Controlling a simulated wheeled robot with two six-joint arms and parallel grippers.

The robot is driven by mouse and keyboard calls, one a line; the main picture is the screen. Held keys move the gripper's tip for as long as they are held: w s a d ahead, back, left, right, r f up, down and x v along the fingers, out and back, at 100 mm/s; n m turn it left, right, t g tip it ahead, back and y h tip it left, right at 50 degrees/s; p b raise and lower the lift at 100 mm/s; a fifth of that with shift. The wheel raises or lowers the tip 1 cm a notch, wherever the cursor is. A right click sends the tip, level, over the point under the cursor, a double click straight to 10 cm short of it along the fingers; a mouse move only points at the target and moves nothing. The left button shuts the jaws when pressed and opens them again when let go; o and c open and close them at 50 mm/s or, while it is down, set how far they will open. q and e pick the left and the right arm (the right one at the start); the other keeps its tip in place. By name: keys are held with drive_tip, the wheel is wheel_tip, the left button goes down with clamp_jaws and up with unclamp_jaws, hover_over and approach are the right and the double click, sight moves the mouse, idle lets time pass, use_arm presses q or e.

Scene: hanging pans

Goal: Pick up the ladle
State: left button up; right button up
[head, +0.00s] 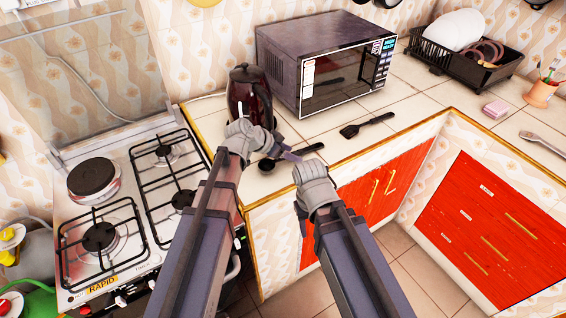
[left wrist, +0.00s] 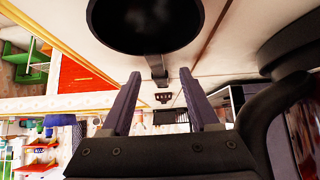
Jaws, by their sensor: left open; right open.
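My left gripper (head: 290,154) is open over the ladle in the head view. In the left wrist view the round ladle bowl (left wrist: 146,22) is at the top, and its handle points in between the two open fingers of the left gripper (left wrist: 161,74); I cannot tell whether they touch it. My right gripper (head: 312,172) is open, lower and to the right, near the counter's front edge; its fingertips are mostly hidden.
A dark red kettle (head: 250,95) stands just behind the ladle. A microwave (head: 335,60) is behind to the right, with a black spatula (head: 367,125) in front. A gas stove (head: 125,215) is at left. A dish rack (head: 470,65) stands at the far right.

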use_arm(q)
clamp_jaws()
idle(0.3)
drive_tip(key=shift+r, duration=0.15)
idle(0.3)
